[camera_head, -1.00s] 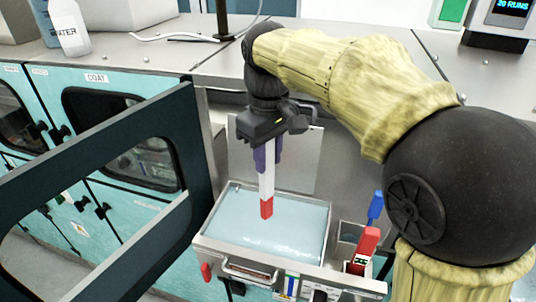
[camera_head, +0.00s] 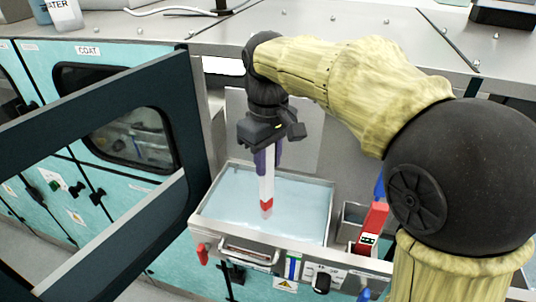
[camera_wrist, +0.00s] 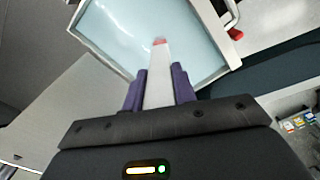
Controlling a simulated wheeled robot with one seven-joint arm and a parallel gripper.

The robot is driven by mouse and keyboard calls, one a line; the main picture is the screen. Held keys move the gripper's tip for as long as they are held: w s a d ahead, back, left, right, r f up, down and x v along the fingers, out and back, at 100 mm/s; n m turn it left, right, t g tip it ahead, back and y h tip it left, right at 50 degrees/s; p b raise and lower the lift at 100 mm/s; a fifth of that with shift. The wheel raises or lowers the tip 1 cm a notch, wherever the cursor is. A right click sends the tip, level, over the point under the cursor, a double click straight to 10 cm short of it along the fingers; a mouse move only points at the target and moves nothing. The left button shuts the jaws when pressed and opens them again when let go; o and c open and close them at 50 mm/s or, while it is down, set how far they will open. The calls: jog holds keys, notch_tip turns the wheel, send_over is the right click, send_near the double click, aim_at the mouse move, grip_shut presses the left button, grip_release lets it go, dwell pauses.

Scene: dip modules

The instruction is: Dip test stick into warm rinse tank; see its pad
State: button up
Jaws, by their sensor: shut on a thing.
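My gripper (camera_head: 267,160) is shut on the test stick (camera_head: 266,187), a white strip with a red band near its lower end. The stick hangs almost upright over the rinse tank (camera_head: 331,212), an open metal tank of pale blue liquid (camera_head: 300,205). Its lower end is at the liquid, with a pale part showing below the red band; I cannot tell whether this is the pad, under the surface, or a reflection. In the wrist view my purple fingers (camera_wrist: 158,95) flank the stick (camera_wrist: 157,75), whose red end lies against the liquid.
A small holder right of the tank bears a red-handled item (camera_head: 372,228) and a blue one (camera_head: 379,187). A dark open door frame (camera_head: 95,92) stands to the left. A labelled bottle (camera_head: 65,14) is on the bench at upper left.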

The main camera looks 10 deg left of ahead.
jog(key=shift+f+b, duration=1.1)
jog(key=shift+f, duration=0.9)
dwell(0.9)
notch_tip(320, 180, up, 15)
jog(key=p, duration=1.4)
jog(key=shift+f, duration=0.1)
dwell(0.4)
jog(key=shift+f, duration=0.15)
dwell(0.4)
